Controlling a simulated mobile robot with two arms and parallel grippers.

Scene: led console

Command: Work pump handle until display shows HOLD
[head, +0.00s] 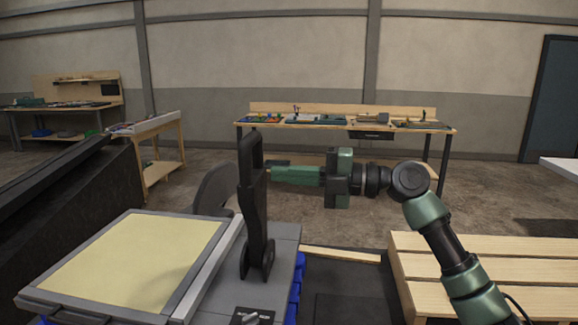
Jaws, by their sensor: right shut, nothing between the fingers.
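The pump handle (257,212) is a black lever with a loop at its top. It stands nearly upright from a pivot on the grey console (276,249). My right gripper (274,172), green with dark parts, reaches in from the right at the upper part of the handle. It is shut with nothing held. Its tips are beside or just behind the handle; I cannot tell whether they touch it. A small dark label or panel (252,316) is cut off at the bottom edge. No readable HOLD shows. My left gripper is not in view.
A pale yellow panel (135,257) in a grey frame lies left of the handle. Blue bins (296,290) sit at the console's right side. A slatted wooden pallet or bench (490,270) is at the right. A workbench (345,123) stands farther back.

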